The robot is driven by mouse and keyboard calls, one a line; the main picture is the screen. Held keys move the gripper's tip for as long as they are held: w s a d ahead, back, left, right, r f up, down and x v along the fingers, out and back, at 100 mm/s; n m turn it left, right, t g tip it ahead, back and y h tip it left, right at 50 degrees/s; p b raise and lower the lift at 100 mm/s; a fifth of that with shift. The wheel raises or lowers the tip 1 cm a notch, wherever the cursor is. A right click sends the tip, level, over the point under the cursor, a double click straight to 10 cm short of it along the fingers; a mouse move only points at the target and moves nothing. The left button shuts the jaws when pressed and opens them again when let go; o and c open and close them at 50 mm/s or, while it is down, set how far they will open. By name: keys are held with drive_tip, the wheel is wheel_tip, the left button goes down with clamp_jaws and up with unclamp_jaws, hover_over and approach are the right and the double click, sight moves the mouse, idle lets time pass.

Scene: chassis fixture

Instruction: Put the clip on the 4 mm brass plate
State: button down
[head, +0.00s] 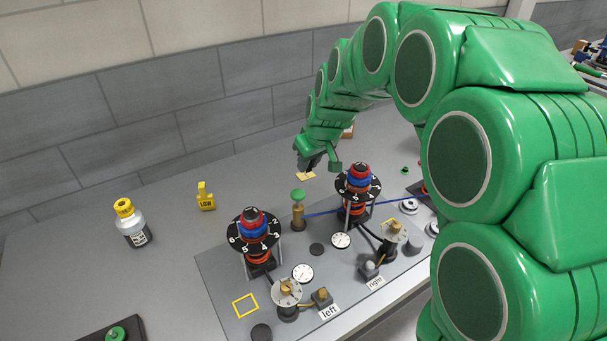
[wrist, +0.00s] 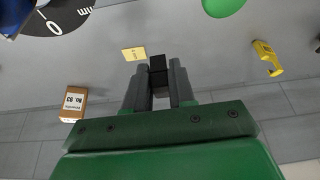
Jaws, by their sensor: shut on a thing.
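My gripper (head: 313,165) is at the end of my raised green arm, above the bench behind the two dial stacks. In the wrist view, my gripper (wrist: 159,75) is shut on a small black piece, which looks like the clip (wrist: 158,64). Its shape is mostly hidden between the fingers. A small yellow brass-coloured plate (head: 306,175) shows just below the gripper in the head view. In the wrist view the plate (wrist: 133,54) lies just left of the fingertips, with small print that I cannot read. The clip and the plate look apart.
A green-topped brass post (head: 298,205) stands near the gripper, between the left dial stack (head: 253,238) and right dial stack (head: 357,190). A cardboard box (wrist: 71,105) stands near the wall.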

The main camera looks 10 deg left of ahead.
drive_tip(key=d, duration=0.2)
hover_over(307, 177)
drive_tip(key=shift+m, duration=0.3)
drive_tip(key=f, duration=0.5)
drive_tip(key=s+f, duration=0.1)
drive_tip(key=f, duration=0.2)
drive_tip(key=shift+d+f, duration=0.25)
drive_tip(key=shift+w+a+f, duration=0.15)
drive_tip(key=shift+w+f, duration=0.3)
drive_tip(key=shift+f, duration=0.15)
drive_tip(key=shift+w+f, duration=0.1)
drive_tip(key=shift+f, duration=1.4)
drive_tip(key=shift+f, duration=0.15)
drive_tip(key=c, duration=0.9)
unclamp_jaws()
drive_tip(key=shift+c, duration=0.2)
